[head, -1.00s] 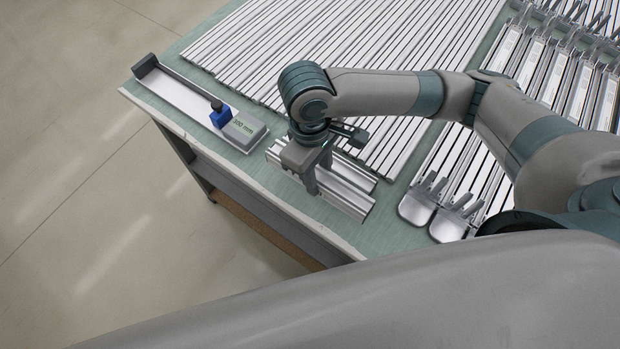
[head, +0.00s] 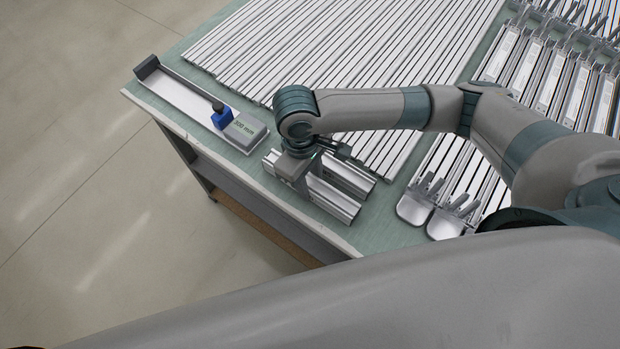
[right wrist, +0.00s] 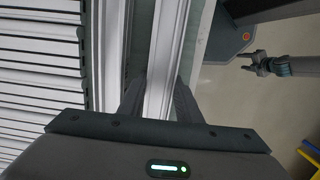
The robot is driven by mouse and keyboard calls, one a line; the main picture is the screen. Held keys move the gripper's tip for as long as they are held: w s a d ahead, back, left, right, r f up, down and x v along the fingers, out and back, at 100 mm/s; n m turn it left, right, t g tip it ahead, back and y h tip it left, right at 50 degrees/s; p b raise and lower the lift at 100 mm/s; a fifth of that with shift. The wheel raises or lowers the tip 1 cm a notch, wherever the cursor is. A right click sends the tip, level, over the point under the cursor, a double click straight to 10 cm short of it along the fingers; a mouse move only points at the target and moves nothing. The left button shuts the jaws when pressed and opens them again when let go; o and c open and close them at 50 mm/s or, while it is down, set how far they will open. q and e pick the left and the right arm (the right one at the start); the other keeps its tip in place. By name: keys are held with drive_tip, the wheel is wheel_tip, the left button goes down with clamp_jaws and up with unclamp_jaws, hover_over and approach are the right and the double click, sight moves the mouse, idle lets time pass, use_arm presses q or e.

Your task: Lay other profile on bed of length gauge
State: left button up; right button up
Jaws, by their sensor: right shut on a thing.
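My right gripper (head: 305,185) is shut on the near aluminium profile (head: 338,207), close to the table's front edge. In the right wrist view this profile (right wrist: 166,55) runs lengthwise between the two fingers. I cannot tell whether it is clear of the table. A second profile (head: 352,179) lies behind it, roughly parallel. The length gauge stands to the left, with a pale bed (head: 180,94), a dark end stop (head: 147,67), a blue slider (head: 221,117) and a grey display block (head: 245,130). No profile shows on its bed. My left gripper (right wrist: 250,63) is open and empty in the right wrist view.
Rows of long profiles (head: 330,60) cover the green table behind. Several metal parts with upright prongs (head: 415,208) stand at the right, with further fixtures (head: 530,70) behind. A strip of green tabletop (head: 385,235) is bare at the front edge.

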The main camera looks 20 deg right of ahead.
drive_tip(key=shift+f, duration=0.1)
drive_tip(key=o, duration=1.2)
drive_tip(key=r, duration=0.3)
drive_tip(key=r+b, duration=0.1)
drive_tip(key=r, duration=0.3)
drive_tip(key=w+a+r+b, duration=0.1)
drive_tip(key=r, duration=0.3)
drive_tip(key=shift+r, duration=0.55)
drive_tip(key=shift+o, duration=0.4)
drive_tip(key=shift+w, duration=0.1)
